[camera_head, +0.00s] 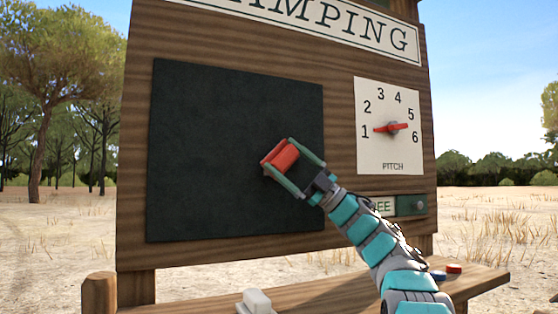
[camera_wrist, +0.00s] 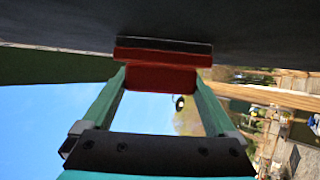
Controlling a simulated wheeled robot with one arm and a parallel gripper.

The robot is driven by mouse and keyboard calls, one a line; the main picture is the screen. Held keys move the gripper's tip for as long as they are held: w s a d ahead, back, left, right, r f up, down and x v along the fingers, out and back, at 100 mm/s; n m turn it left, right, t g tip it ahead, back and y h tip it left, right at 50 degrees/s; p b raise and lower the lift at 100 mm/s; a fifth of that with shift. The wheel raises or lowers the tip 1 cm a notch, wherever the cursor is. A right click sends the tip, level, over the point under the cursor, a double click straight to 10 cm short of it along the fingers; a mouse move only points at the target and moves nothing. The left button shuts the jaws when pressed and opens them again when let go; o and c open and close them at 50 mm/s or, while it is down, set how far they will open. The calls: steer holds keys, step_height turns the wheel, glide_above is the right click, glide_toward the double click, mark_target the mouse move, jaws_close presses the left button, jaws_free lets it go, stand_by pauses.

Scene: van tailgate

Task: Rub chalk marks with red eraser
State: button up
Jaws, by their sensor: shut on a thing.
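The red eraser (camera_head: 281,158) is held between the two fingers of my gripper (camera_head: 293,166), in front of the lower right part of the chalkboard (camera_head: 215,140). In the wrist view my gripper (camera_wrist: 157,85) is shut on the red eraser (camera_wrist: 160,77), and the eraser's dark pad faces the dark board (camera_wrist: 60,25). The pad looks to be against the board or very close to it. I see no clear chalk marks on the visible board surface. The part of the board behind the eraser and gripper is hidden.
A pitch dial (camera_head: 389,126) with a red pointer is right of the board. A slider sign (camera_head: 400,206) sits below it. A wooden post (camera_head: 99,293) stands at lower left.

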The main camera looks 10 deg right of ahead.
steer(key=shift+d, duration=0.15)
steer(key=shift+s+a+b, duration=0.55)
steer(key=shift+a+b, duration=0.05)
steer(key=shift+a, duration=1.4)
steer(key=shift+s+a+b, duration=0.6)
steer(key=shift+a, duration=1.35)
steer(key=shift+s+a+b, duration=0.55)
steer(key=shift+a+b, duration=0.05)
steer(key=shift+a, duration=1.4)
steer(key=shift+s+a+b, duration=0.15)
steer(key=shift+s+a, duration=0.1)
steer(key=shift+a, duration=0.85)
steer(key=shift+s+a+b, duration=0.15)
steer(key=shift+s+a, duration=0.05)
steer(key=shift+a, duration=0.9)
steer(key=shift+s+f, duration=0.1)
steer(key=shift+s+d+b, duration=0.25)
steer(key=shift+s+b, duration=0.05)
steer(key=shift+s, duration=0.65)
steer(key=shift+s+d+b, duration=0.3)
steer(key=shift+s+b, duration=0.05)
steer(key=shift+s, duration=0.55)
steer(key=shift+s+d+b, duration=0.25)
steer(key=shift+s+b, duration=0.05)
steer(key=shift+s, duration=0.65)
